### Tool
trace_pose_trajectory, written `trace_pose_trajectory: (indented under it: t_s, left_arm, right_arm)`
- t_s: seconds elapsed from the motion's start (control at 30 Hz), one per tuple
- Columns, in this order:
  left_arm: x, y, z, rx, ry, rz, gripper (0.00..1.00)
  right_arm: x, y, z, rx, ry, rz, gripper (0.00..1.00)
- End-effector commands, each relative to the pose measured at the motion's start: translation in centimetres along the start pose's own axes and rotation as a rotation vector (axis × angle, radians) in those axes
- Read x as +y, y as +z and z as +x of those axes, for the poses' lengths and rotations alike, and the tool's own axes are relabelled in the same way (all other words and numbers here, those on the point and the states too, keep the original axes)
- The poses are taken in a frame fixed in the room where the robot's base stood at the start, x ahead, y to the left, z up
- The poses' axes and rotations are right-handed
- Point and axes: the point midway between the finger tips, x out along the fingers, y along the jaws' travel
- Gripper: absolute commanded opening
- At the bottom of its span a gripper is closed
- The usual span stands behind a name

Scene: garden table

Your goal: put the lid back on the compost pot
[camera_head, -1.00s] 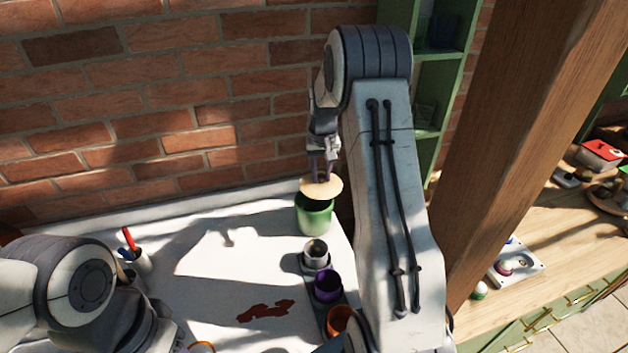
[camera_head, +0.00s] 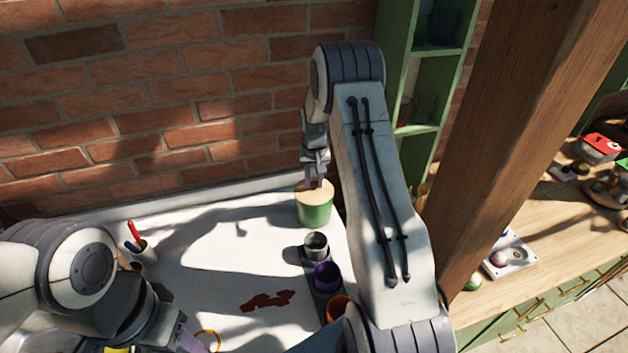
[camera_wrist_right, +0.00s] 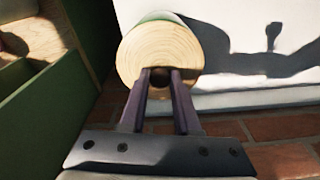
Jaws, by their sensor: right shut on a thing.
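The compost pot (camera_head: 315,213) is green and stands upright at the back right of the white table. Its round pale wooden lid (camera_head: 302,191) lies level over its mouth and appears to rest on the rim. In the right wrist view the lid (camera_wrist_right: 150,50) covers the mouth, with a strip of the green pot (camera_wrist_right: 160,17) showing beyond it. My right gripper (camera_head: 318,184) is above the lid, shut on its small dark knob (camera_wrist_right: 161,72). My left gripper is only partly visible at the bottom edge in the head view, and its jaws cannot be made out.
A grey cup (camera_head: 316,246), a purple cup (camera_head: 327,276) and an orange cup (camera_head: 338,307) stand in a dark tray in front of the pot. A brick wall (camera_head: 150,100) is close behind. A pen holder (camera_head: 144,254) stands left. The middle table is mostly clear.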

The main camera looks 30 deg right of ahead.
Motion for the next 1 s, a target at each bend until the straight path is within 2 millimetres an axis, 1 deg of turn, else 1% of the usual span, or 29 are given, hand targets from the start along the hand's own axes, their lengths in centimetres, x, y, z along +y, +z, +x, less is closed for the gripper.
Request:
trace_pose_trajectory:
  t_s: [0.1,0.13,0.2,0.5,0.57,0.63,0.67,0.7,0.77,1.0]
  left_arm:
    - [0.0,0.0,0.4,0.000,0.000,-0.001,0.50]
    - [0.0,0.0,0.3,0.000,0.000,-0.001,0.50]
    - [0.0,0.0,0.2,0.000,0.000,-0.001,0.50]
    - [0.0,0.0,0.2,0.000,0.000,-0.001,0.50]
    - [0.0,0.0,-0.1,0.000,0.000,-0.001,0.50]
    - [0.1,0.0,-0.7,0.000,0.000,0.000,0.50]
    - [0.0,0.0,-0.4,0.001,0.000,0.000,0.50]
    - [0.0,0.0,0.2,0.001,0.000,0.000,0.50]
    - [-0.1,0.0,0.7,0.000,0.000,-0.001,0.50]
    - [-0.2,0.1,2.3,0.000,0.000,-0.004,0.50]
  right_arm:
    - [0.0,0.1,0.5,0.000,0.000,0.000,0.00]
    - [0.0,0.1,0.4,0.000,0.000,0.000,0.38]
    - [0.0,0.0,0.3,0.000,0.000,0.000,0.61]
    - [0.0,0.0,0.2,0.000,0.000,0.000,0.61]
    - [0.0,0.0,-0.1,0.001,0.000,0.000,0.61]
    - [0.0,-0.1,-0.9,0.002,0.000,0.000,0.61]
    - [0.0,-0.2,-1.0,0.003,0.000,0.000,0.61]
    - [0.0,-0.2,-1.4,0.006,-0.001,0.000,0.61]
    - [0.0,-0.2,-2.5,0.008,-0.001,0.000,0.61]
    - [0.0,-0.2,-7.9,0.007,-0.001,0.000,0.61]
